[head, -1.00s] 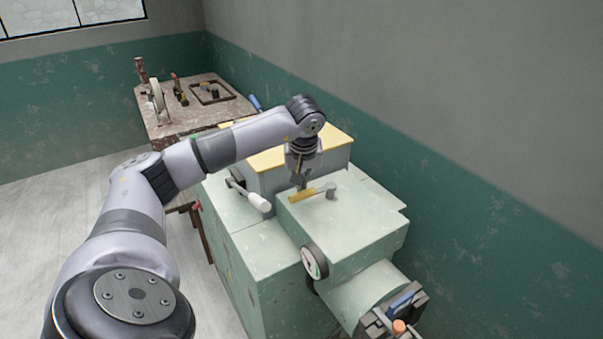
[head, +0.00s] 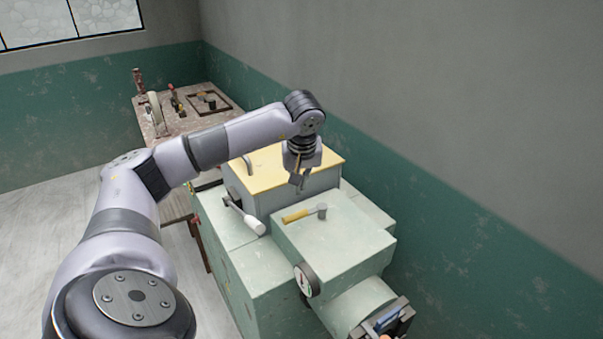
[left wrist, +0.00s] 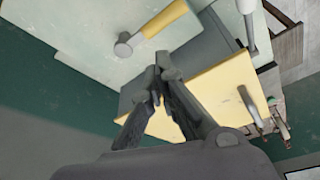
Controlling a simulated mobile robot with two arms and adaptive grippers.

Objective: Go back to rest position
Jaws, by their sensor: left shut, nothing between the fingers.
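My left gripper (head: 299,182) hangs from the arm that comes in from the left in the head view. It is shut and empty, above the green machine (head: 335,235) near the front edge of the yellow-topped box (head: 270,165). My right gripper is not in view.
A round gauge (head: 306,280) is on the machine's front. A worn table (head: 180,120) with tools stands behind. The wall is close on the right; open floor (head: 50,235) lies on the left.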

